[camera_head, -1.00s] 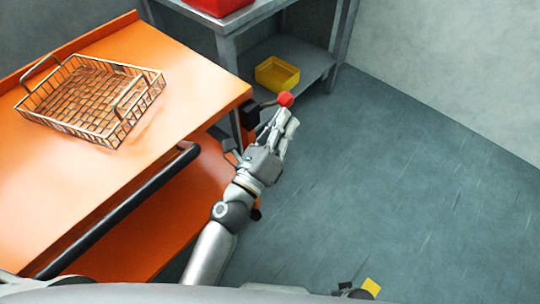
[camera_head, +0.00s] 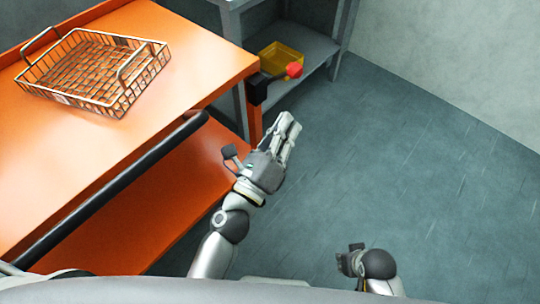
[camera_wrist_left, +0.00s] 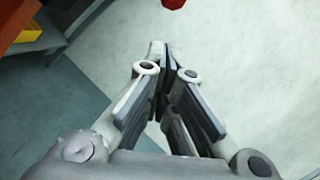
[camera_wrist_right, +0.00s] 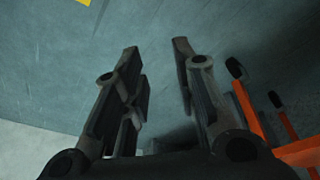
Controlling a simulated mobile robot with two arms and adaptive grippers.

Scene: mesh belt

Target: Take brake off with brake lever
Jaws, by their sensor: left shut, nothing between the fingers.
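The brake lever's red ball knob (camera_head: 293,70) sticks out from a black mount (camera_head: 258,88) at the orange cart's (camera_head: 190,85) far right corner. My left gripper (camera_head: 291,118) is beside the cart, below the knob in the head view and apart from it. Its fingers are shut and empty. In the left wrist view, a red piece that looks like the knob (camera_wrist_left: 173,3) shows at the top edge, beyond the closed fingertips (camera_wrist_left: 166,48). My right gripper (camera_head: 350,260) is low over the floor at the bottom right; its fingers (camera_wrist_right: 156,50) are apart and empty.
A wire basket (camera_head: 150,75) sits on the cart top. A black handle bar (camera_head: 120,190) runs along its near side. A grey shelf (camera_head: 315,55) with a yellow bin (camera_head: 285,52) stands behind. The floor (camera_head: 430,150) at right is clear.

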